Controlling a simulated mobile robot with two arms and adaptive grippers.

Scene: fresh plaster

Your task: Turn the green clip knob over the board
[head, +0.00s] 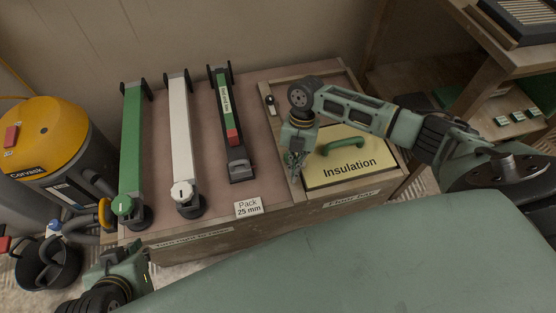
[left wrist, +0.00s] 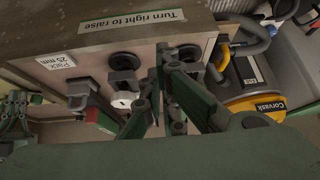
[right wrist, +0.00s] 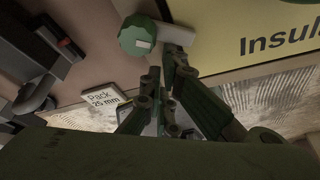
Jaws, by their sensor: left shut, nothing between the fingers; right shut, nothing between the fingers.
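A green clip knob (right wrist: 138,36) with a pale mark shows in the right wrist view, at the left edge of the board. A grey clip arm beside it reaches toward the board's yellow "Insulation" label (head: 350,172). In the head view my right gripper and arm hide this knob. My right gripper (head: 295,172) is shut and empty, pointing down over the board's left edge; in the right wrist view its fingertips (right wrist: 162,82) show just below the knob, contact unclear. My left gripper (head: 128,252) is shut and empty, low at the left near the box's front.
Bars with a green knob (head: 123,205) and a white knob (head: 181,192) stand left of the board, beside a third, green-and-red bar (head: 232,130). A green handle (head: 342,144) sits on the board. A yellow vacuum (head: 45,135) stands at the far left.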

